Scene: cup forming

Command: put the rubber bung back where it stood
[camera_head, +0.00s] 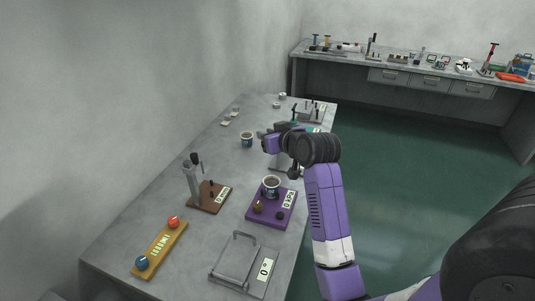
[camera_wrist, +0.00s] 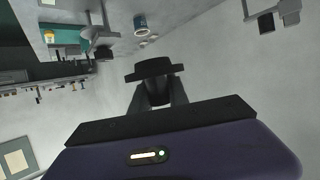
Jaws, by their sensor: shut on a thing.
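My gripper (camera_head: 264,136) is held above the middle of the grey bench, pointing left and partly hidden by my own wrist. In the wrist view my gripper (camera_wrist: 155,92) is shut on a dark, flanged piece, which I take to be the rubber bung (camera_wrist: 153,69). The bung is clear of any surface there. Its wide flange faces away from the palm. In the head view I cannot make out the bung clearly. I cannot tell which spot is the one where it stood.
A purple station (camera_head: 285,212) with a cup (camera_head: 271,186) and a kPa display stands nearest below my arm. A brown-based press (camera_head: 195,186), a yellow board (camera_head: 158,252) and a grey hinged plate (camera_head: 238,262) stand in front. A blue cup (camera_head: 247,139) stands just left of my gripper.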

